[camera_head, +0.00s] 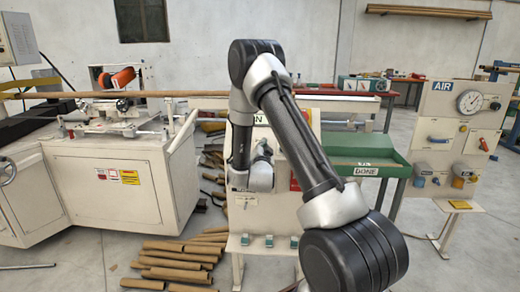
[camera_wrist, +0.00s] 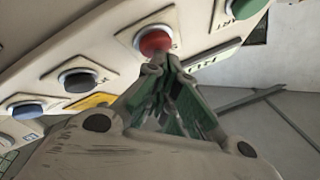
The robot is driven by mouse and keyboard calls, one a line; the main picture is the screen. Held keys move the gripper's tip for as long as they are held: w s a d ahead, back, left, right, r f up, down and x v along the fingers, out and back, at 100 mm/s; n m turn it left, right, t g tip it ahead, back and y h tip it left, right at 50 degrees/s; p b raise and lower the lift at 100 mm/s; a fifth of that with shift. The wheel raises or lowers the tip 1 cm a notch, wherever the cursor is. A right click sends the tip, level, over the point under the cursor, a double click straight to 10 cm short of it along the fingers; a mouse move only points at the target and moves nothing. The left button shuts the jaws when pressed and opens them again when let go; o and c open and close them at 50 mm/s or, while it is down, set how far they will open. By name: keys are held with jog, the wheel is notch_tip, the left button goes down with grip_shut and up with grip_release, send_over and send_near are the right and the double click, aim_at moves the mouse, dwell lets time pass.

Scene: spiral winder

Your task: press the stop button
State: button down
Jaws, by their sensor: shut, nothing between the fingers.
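In the wrist view a red round button (camera_wrist: 155,41) in a pale collar sits on a cream panel (camera_wrist: 112,52); it looks like the stop button, though I cannot read a label for it. My gripper (camera_wrist: 158,70) is shut and empty, its fingertips pointing at the red button. The tips overlap the button's lower edge in the picture; I cannot tell whether they touch it. In the head view my arm covers much of the panel stand, and the gripper and red button are hidden.
A black button (camera_wrist: 78,80) and a blue button (camera_wrist: 27,111) lie left of the red one, and a green button (camera_wrist: 247,7) right. In the head view a white machine (camera_head: 110,190) stands left, a green tray (camera_head: 365,158) right, and cardboard tubes (camera_head: 180,262) lie on the floor.

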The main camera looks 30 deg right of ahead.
dwell(0.6)
jog(key=shift+s+a+r, duration=0.3)
jog(key=shift+s+r, duration=0.15)
jog(key=shift+s+a+r, duration=0.55)
jog(key=shift+s+r, duration=0.25)
jog(key=shift+s+a+r, duration=0.55)
jog(key=shift+s+r, duration=0.25)
